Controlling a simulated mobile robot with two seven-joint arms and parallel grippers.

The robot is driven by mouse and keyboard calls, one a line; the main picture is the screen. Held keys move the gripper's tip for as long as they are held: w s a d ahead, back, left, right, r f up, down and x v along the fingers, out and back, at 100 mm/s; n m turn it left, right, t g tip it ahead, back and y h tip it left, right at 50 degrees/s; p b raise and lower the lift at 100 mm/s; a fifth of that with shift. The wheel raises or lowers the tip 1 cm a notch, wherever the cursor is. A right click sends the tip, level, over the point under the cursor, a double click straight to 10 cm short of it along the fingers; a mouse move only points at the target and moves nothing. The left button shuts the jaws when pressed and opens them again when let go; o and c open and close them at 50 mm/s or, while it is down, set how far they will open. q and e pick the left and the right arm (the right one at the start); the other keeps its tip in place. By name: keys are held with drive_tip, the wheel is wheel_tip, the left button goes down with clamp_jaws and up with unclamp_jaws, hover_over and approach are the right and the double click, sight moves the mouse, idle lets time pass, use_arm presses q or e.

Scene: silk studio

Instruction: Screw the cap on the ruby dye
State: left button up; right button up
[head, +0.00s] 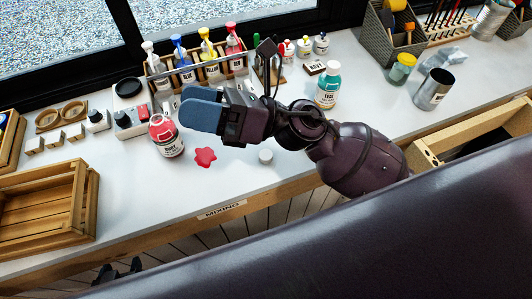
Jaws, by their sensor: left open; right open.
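The ruby dye (167,138) is a red bottle with a white label, standing upright near the front of the table. Its top shows a small pale ring and no cap on it. My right gripper (198,112), with blue finger pads, is open and empty. Its arm reaches in from the right, and in the picture the gripper appears just right of the bottle, hiding part of the table behind. My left gripper cannot be made out.
A teal bottle (327,88) stands to the right, behind my arm. A rack of dye bottles (211,65) stands at the back. A wooden crate (45,205) fills the front left.

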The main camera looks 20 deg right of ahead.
drive_tip(key=s+a+f+n+g+h, duration=0.3)
drive_tip(key=f+n+g, duration=0.1)
drive_tip(key=n+g, duration=0.5)
drive_tip(key=n+t+h, duration=0.3)
drive_tip(key=n+h, duration=1)
drive_tip(key=h, duration=0.6)
hover_over(265, 155)
wheel_tip(265, 155, down, 10)
drive_tip(key=shift+w, duration=0.1)
drive_tip(key=shift+f, duration=0.1)
drive_tip(key=shift+f, duration=2.75)
